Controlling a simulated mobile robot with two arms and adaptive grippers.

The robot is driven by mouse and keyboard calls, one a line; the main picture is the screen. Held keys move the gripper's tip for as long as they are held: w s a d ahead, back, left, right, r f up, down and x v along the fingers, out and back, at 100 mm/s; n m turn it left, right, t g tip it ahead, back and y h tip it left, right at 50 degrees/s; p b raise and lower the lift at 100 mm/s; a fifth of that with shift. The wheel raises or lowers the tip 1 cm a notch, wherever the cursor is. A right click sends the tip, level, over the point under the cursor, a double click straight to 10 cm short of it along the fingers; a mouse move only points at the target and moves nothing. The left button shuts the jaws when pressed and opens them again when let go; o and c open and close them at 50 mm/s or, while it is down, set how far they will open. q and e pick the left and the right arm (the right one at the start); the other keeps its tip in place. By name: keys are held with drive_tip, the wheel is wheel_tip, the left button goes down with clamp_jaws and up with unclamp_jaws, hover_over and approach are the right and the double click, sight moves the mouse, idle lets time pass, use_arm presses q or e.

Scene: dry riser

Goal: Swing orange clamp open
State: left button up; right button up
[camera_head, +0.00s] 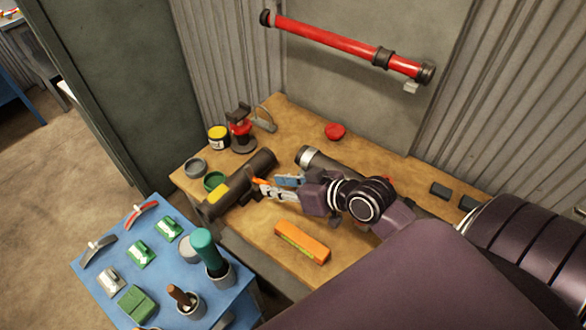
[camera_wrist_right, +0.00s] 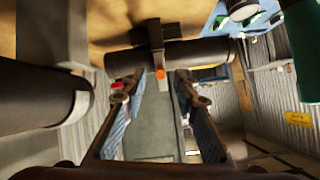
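The clamp (camera_wrist_right: 155,38) is a dark band around a dark pipe (camera_wrist_right: 195,52) in the right wrist view, with a small orange tip (camera_wrist_right: 160,72) pointing toward my camera. In the head view the orange part of the clamp (camera_head: 260,182) shows beside the dark pipe (camera_head: 238,181) on the wooden bench. My right gripper (camera_head: 276,187) is at the clamp; its fingers look apart. In the right wrist view my right gripper (camera_wrist_right: 154,82) is open, with the orange tip between and just beyond the fingertips. I cannot tell whether they touch. My left gripper is not in view.
A second pipe (camera_head: 325,165) with a silver end lies right of the clamp. An orange level (camera_head: 301,242) lies at the bench's front. Tins and a red-black valve (camera_head: 241,128) stand behind. A blue table (camera_head: 107,210) holds tools at left. A red pipe (camera_head: 330,38) hangs on the wall.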

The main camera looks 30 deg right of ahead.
drive_tip(key=v, duration=0.7)
drive_tip(key=shift+s+r, duration=0.2)
drive_tip(key=shift+s, duration=0.05)
drive_tip(key=shift+d, duration=0.1)
